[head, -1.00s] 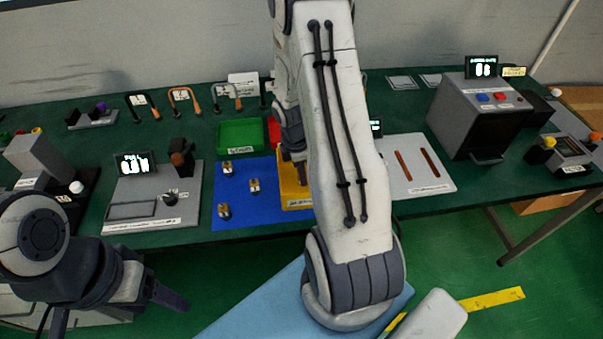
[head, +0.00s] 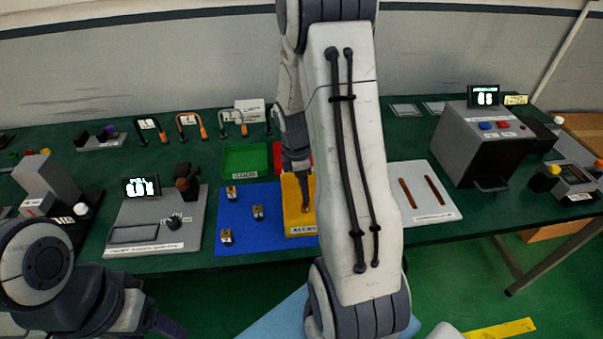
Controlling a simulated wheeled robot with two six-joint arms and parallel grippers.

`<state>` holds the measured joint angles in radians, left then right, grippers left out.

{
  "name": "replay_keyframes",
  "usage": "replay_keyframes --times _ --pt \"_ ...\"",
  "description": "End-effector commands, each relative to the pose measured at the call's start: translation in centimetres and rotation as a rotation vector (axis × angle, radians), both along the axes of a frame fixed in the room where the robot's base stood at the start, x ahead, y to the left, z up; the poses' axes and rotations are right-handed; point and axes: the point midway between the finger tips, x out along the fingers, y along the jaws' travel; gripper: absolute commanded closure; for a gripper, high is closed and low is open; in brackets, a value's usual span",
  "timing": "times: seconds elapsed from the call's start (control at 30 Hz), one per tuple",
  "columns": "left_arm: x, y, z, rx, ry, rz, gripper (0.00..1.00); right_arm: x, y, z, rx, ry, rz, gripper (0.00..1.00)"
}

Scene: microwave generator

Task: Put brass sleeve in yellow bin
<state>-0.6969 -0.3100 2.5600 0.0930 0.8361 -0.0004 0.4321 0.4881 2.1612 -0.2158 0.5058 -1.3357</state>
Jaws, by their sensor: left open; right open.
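The yellow bin (head: 297,228) stands on the table at the right edge of the blue mat (head: 240,240), partly hidden by my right arm. My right gripper (head: 302,190) is open and points down over the bin; a small brownish shape shows at its tips, too small to tell what it is. Three small brass-coloured pieces lie on the blue mat: one at the back (head: 231,193), one in the middle (head: 257,212) and one at the front (head: 226,237). I cannot tell which is a sleeve. My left gripper (head: 168,328) is open at the lower left, away from the mat, and partly cut off.
A green bin (head: 246,160) and a red bin (head: 277,158) stand behind. A grey station with a display (head: 141,187) is left of the mat. A white slotted board (head: 425,192) and a grey box machine (head: 482,145) are to the right. Several handles stand at the back.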

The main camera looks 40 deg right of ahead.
Motion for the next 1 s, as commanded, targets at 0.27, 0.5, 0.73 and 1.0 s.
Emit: replay_keyframes --times 0.27,0.5,0.73,1.0 --pt "0.0 0.0 -0.3 0.000 0.000 0.000 0.31 0.3 0.4 4.9 -0.001 -0.003 -0.001 0.44" --pt "0.0 0.0 -0.3 0.000 0.000 0.000 0.31 0.3 0.6 6.0 0.000 0.001 0.000 0.44" --pt "0.0 0.0 -0.3 0.000 0.000 0.000 0.31 0.7 5.3 7.4 0.006 -0.027 -0.033 0.44" --pt "0.0 0.0 -0.3 0.000 0.000 0.000 0.31 -5.0 22.3 11.6 0.082 -0.092 -0.227 0.44"
